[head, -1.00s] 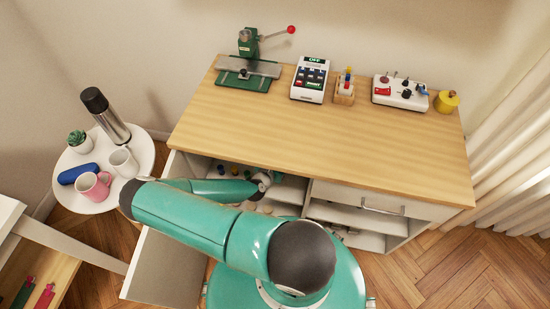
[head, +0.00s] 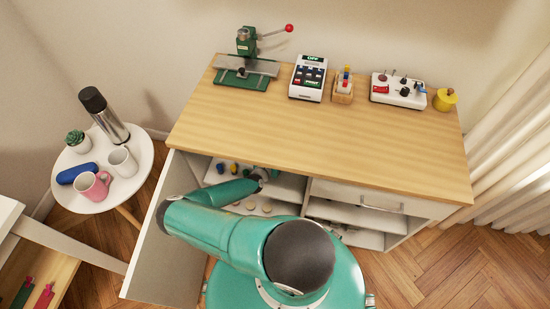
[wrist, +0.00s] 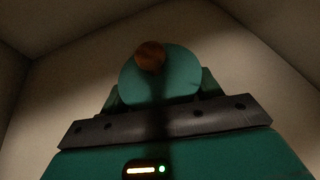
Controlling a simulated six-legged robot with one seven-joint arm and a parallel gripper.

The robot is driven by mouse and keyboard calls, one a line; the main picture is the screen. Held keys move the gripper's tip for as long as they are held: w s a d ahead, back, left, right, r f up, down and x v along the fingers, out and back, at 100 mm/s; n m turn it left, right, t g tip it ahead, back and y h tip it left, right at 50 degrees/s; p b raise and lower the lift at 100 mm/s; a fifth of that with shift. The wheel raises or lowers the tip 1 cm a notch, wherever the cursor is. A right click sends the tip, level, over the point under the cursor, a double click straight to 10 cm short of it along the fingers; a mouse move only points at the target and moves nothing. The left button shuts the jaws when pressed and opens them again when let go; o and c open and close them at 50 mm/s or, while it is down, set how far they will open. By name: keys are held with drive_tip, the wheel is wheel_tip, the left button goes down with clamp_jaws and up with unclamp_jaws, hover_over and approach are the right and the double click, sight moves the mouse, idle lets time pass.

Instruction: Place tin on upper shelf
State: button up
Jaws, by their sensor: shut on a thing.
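My gripper (head: 262,175) is inside the open left bay of the wooden-topped cabinet, in front of the upper shelf (head: 285,187). In the wrist view, a small dark orange-brown round thing, seemingly the tin (wrist: 150,57), shows at the end of my gripper, which is shut on it. The picture is dark, so its full shape and any contact with the shelf cannot be told. In the head view my arm hides the tin.
Small blue and yellow items (head: 234,168) stand on the upper shelf at left. Pale round items (head: 266,207) lie lower. The open cabinet door (head: 165,262) stands left of my arm. A side table (head: 132,180) holds mugs and a flask.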

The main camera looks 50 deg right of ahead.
drive_tip(key=shift+f, duration=0.15)
drive_tip(key=o, duration=1)
drive_tip(key=shift+o, duration=0.2)
drive_tip(key=shift+a+r, duration=0.15)
drive_tip(key=shift+r, duration=0.1)
drive_tip(key=v, duration=1.1)
drive_tip(key=shift+a+r, duration=0.2)
drive_tip(key=shift+a, duration=0.05)
